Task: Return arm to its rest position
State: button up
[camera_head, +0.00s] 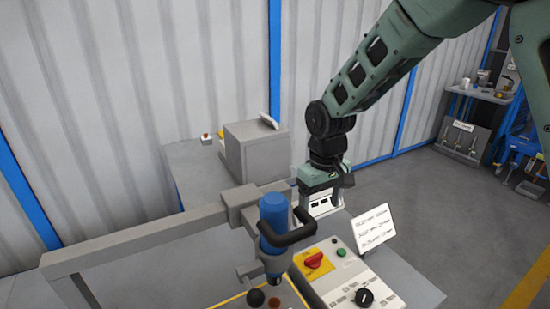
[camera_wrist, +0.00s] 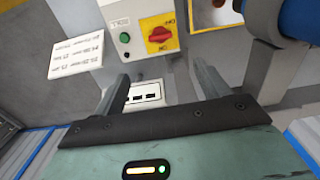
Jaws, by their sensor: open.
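My green arm (camera_head: 375,62) reaches in from the upper right in the head view and bends down at a black wrist. My gripper (camera_head: 322,190) points downward behind the control panel (camera_head: 345,285). In the wrist view, my gripper (camera_wrist: 160,70) has its two fingers apart with nothing held between them. A white box with dark slots (camera_wrist: 146,95) shows beyond and between the fingers, and also below my gripper in the head view (camera_head: 322,205). I cannot tell from these views whether the fingers touch it.
A blue cylindrical tool (camera_head: 274,222) with a black handle stands left of my gripper on a grey frame (camera_head: 140,240). A white sign (camera_head: 374,228) stands to the right. A grey box (camera_head: 257,155) sits behind. Open floor (camera_head: 430,185) lies to the right.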

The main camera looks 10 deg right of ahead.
jog(key=s+d+r+m+t, duration=0.3)
jog(key=s+d+r+m, duration=0.1)
jog(key=s+d, duration=0.9)
jog(key=s+a+r+n+g, duration=0.1)
jog(key=s+a+n, duration=0.3)
jog(key=s+a, duration=0.3)
jog(key=s+a+r+n+g, duration=0.1)
jog(key=s+a+n, duration=0.3)
jog(key=a, duration=0.8)
jog(key=s+g, duration=0.1)
jog(key=s, duration=0.1)
jog(key=shift+s+a+y, duration=0.15)
jog(key=shift+s+y, duration=0.15)
jog(key=shift+s, duration=0.1)
